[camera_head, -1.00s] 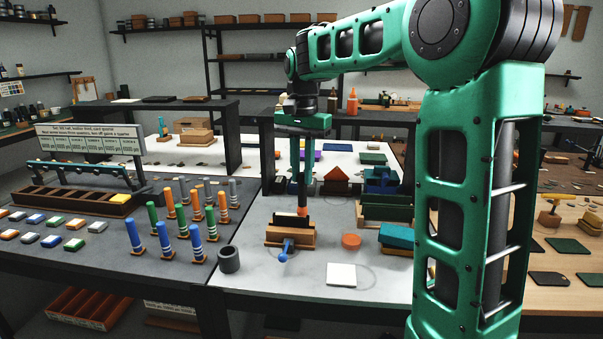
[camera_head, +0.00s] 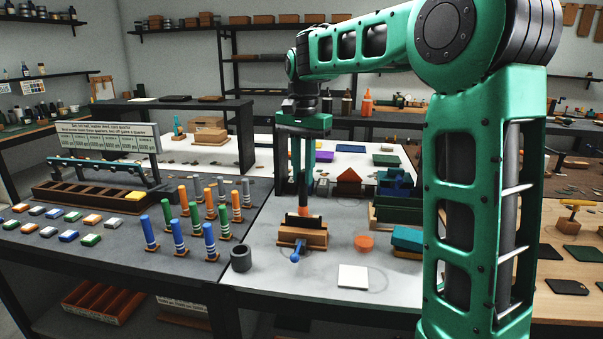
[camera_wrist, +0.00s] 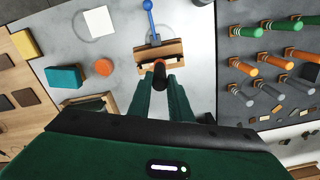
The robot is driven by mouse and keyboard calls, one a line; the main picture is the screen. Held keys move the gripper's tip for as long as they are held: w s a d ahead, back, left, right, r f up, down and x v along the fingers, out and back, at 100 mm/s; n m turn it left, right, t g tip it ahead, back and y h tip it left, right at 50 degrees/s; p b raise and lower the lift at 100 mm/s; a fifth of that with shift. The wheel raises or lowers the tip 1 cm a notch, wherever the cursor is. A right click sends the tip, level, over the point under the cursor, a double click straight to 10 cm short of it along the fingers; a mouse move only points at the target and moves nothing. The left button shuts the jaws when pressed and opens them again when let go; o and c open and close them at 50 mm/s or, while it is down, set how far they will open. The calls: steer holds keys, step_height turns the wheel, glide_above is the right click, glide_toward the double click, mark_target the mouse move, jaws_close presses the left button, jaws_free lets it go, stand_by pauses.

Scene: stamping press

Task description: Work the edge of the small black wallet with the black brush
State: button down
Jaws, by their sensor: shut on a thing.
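My gripper (camera_head: 304,158) points straight down and is shut on the upright black brush (camera_head: 303,188), which shows a small orange part at its lower end (camera_head: 304,210). Below it a thin black piece, seemingly the small black wallet (camera_head: 292,220), stands on edge between the jaws of a wooden clamp (camera_head: 314,239) with a blue lever (camera_head: 296,252). In the wrist view the dark brush end (camera_wrist: 159,74) lies between my fingers, beside the clamp (camera_wrist: 142,57). I cannot tell whether the brush touches the wallet's edge.
An orange disc (camera_head: 364,243) and a white square (camera_head: 353,276) lie right of the clamp; a dark cup (camera_head: 241,257) stands to its left. Several coloured upright sticks (camera_head: 209,238) stand farther left.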

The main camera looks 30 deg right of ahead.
steer(key=shift+w+a, duration=0.55)
steer(key=shift+a, duration=0.2)
steer(key=shift+w+a, duration=0.5)
steer(key=shift+a, duration=0.2)
steer(key=shift+d, duration=0.1)
steer(key=shift+s+d, duration=1.15)
steer(key=shift+d, duration=0.4)
steer(key=s+d, duration=0.2)
steer(key=shift+d, duration=0.4)
